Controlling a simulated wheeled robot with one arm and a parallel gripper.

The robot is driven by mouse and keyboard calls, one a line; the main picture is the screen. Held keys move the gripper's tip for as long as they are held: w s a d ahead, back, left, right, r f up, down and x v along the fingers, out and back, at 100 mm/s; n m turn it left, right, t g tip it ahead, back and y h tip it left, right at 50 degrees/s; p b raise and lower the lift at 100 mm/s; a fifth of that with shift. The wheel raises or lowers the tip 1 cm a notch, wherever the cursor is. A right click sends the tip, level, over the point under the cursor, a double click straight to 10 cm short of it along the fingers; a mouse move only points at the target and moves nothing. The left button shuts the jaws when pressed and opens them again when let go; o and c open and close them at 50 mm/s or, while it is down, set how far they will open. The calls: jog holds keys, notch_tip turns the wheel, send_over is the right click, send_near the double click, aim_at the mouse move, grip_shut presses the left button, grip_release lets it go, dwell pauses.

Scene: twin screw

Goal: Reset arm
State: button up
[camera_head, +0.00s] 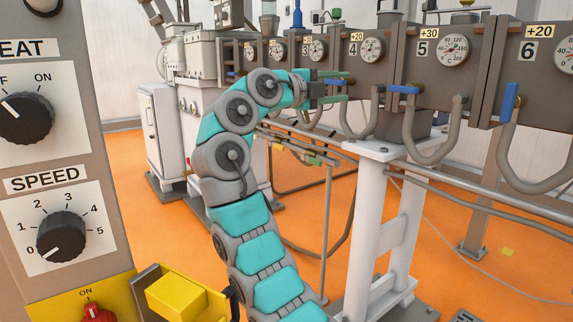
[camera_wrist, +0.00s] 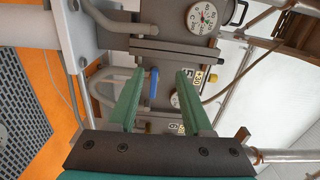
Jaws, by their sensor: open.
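My gripper (camera_head: 345,86) is open, with its two green fingers apart and nothing between them. In the head view it is in front of the row of numbered machine sections, near section 4 (camera_head: 353,50). The wrist view shows the open gripper (camera_wrist: 160,85) from behind, with a blue valve handle (camera_wrist: 154,83) and a +30 label seen beyond and between the fingers. My teal and grey arm rises from the bottom middle and bends over to the right at the top.
A control panel (camera_head: 52,190) with HEAT and SPEED knobs stands close on the left. Curved grey hoses (camera_head: 433,140) and blue handles (camera_head: 509,101) hang below the sections. A white support frame (camera_head: 365,235) and pipes stand right of my arm. Orange floor (camera_head: 480,270) lies lower right.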

jog(key=w+a+r+n+t, duration=0.1)
jog(key=w+r+n, duration=0.3)
jog(key=n, duration=0.3)
jog(key=d+f+n+g+y+p, duration=0.1)
jog(key=d+f+n+g+y, duration=0.15)
jog(key=d+f+n, duration=0.55)
jog(key=s+d+f+n+g+y, duration=0.2)
jog(key=s+d+f+n, duration=0.1)
jog(key=s+f, duration=0.45)
jog(key=s+d+f+n+g+y, duration=0.2)
jog(key=s+d+f+n+g, duration=0.15)
jog(key=s+f, duration=0.35)
jog(key=s+a+f+n+g+y, duration=0.1)
jog(key=s+a+f+n+y, duration=0.1)
jog(key=s+f, duration=0.5)
jog(key=s+a+f+n+g+y+p, duration=0.1)
jog(key=s+a+f, duration=0.4)
jog(key=s, duration=1.4)
jog(key=s+a+f+n+g+y, duration=0.3)
jog(key=s+f+n+y, duration=0.1)
jog(key=s+f, duration=0.6)
jog(key=s+y, duration=0.1)
jog(key=s, duration=0.1)
jog(key=shift+s+a+f+p, duration=0.15)
jog(key=shift+s+f+p, duration=0.2)
jog(key=shift+s+p, duration=0.05)
